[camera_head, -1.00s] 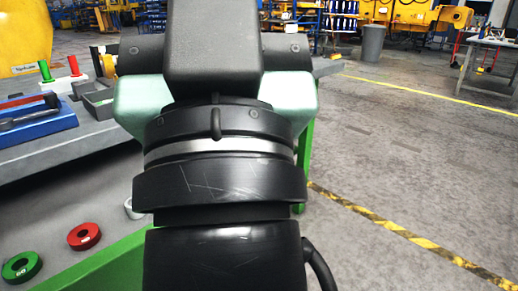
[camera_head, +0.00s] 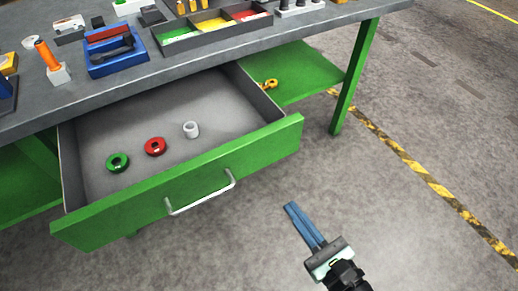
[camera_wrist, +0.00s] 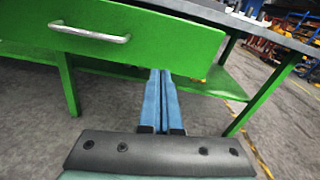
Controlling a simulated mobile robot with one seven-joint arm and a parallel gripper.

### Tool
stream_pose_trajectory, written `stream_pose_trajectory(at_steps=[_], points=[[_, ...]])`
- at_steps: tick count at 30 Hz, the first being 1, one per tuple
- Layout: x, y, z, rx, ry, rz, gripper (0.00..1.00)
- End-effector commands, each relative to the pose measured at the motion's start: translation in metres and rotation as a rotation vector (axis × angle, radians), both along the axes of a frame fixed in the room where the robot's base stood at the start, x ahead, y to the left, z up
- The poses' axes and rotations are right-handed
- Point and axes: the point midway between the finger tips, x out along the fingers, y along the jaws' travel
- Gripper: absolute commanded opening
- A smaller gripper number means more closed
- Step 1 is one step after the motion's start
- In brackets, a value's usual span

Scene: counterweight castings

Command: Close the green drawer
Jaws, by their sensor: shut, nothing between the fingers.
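The green drawer (camera_head: 185,200) stands pulled out under the workbench, its grey inside visible. It has a silver bar handle (camera_head: 201,193) on its front. A green ring (camera_head: 118,162), a red ring (camera_head: 155,147) and a white cylinder (camera_head: 191,129) lie in it. My gripper (camera_head: 290,207), with long blue fingers, is shut and empty. It is in front of the drawer's right part, to the right of the handle and apart from it in the head view. In the wrist view the fingers (camera_wrist: 161,75) point at the right part of the drawer front (camera_wrist: 130,50).
The grey workbench top (camera_head: 200,68) carries a blue tool holder (camera_head: 117,62), a tray with coloured compartments (camera_head: 212,40) and other items. A green lower shelf (camera_head: 300,75) and a bench leg (camera_head: 355,80) are to the drawer's right. The floor (camera_head: 420,120) in front and right is open.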

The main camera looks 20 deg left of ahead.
Motion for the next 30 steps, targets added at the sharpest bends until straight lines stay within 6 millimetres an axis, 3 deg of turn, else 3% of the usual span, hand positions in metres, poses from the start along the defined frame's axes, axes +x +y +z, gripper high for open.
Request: stream_pose_trajectory(at_steps=[3,7,21,30], points=[[-0.013,0.0,0.002,0.113,0.07,0.006,0.0],[-0.01,0.007,0.001,0.137,0.081,0.01,0.0],[0.048,0.08,0.001,0.128,0.076,0.011,0.0],[0.07,0.107,0.001,0.129,0.076,0.008,0.0]])
